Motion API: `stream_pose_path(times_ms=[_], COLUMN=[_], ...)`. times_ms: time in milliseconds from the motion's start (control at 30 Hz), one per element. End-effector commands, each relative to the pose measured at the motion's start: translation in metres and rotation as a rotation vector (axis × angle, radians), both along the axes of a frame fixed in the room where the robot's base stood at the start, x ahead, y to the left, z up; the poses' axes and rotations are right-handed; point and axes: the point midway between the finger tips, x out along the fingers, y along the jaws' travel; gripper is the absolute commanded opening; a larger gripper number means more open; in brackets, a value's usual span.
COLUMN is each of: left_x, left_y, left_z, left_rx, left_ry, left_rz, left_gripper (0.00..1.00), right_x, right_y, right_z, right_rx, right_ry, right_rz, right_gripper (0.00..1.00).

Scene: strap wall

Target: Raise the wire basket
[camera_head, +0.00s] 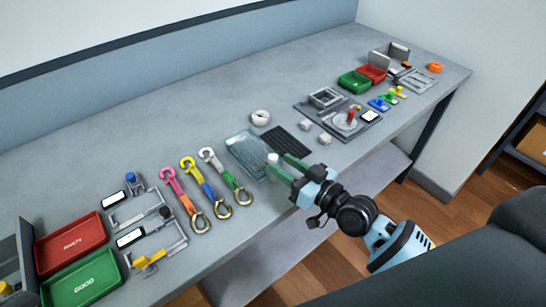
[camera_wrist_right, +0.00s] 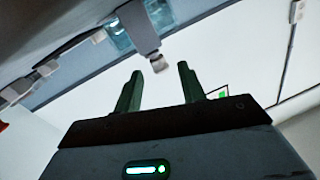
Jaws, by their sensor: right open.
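A pale blue see-through basket-like thing (camera_head: 248,153) lies on the grey bench near its middle; I take it for the wire basket, though its wires are too small to make out. Bluish see-through parts also show at the top of the right wrist view (camera_wrist_right: 118,36). My right gripper (camera_head: 279,166) is open at the basket's right side. A small white piece (camera_head: 273,158) stands by its fingertips. In the right wrist view the green fingers (camera_wrist_right: 158,88) are apart, with nothing between them; a pale block (camera_wrist_right: 158,62) is beyond the tips. My left gripper is out of view.
Several coloured straps with hooks (camera_head: 206,184) lie left of the basket, and a black ribbed mat (camera_head: 287,141) lies right of it. A white ring (camera_head: 260,117) is behind. Red (camera_head: 70,243) and green trays (camera_head: 82,281) stand at left.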

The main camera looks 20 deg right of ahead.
Motion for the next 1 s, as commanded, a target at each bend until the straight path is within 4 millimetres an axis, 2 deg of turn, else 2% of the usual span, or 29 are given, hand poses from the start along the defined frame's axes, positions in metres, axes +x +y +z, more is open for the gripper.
stream_pose_path(times_ms=[100, 300, 667, 900, 1000], left_x=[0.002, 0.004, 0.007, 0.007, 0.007], left_y=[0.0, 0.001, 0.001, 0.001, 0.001], left_z=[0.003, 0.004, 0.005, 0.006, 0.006], left_rx=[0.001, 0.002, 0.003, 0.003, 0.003], left_ry=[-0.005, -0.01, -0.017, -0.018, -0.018], left_rz=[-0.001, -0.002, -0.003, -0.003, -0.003], left_gripper=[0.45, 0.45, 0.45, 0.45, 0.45], right_x=[0.017, 0.033, 0.037, 0.037, 0.037], right_y=[0.009, 0.018, 0.021, 0.021, 0.021], right_z=[0.002, 0.0, 0.0, 0.0, 0.0], right_rx=[0.002, 0.002, -0.001, 0.0, 0.0], right_ry=[-0.002, 0.001, 0.002, 0.001, 0.001], right_rz=[-0.001, 0.0, 0.0, 0.0, 0.0], right_gripper=[0.4, 0.4, 0.4, 0.09, 0.0])
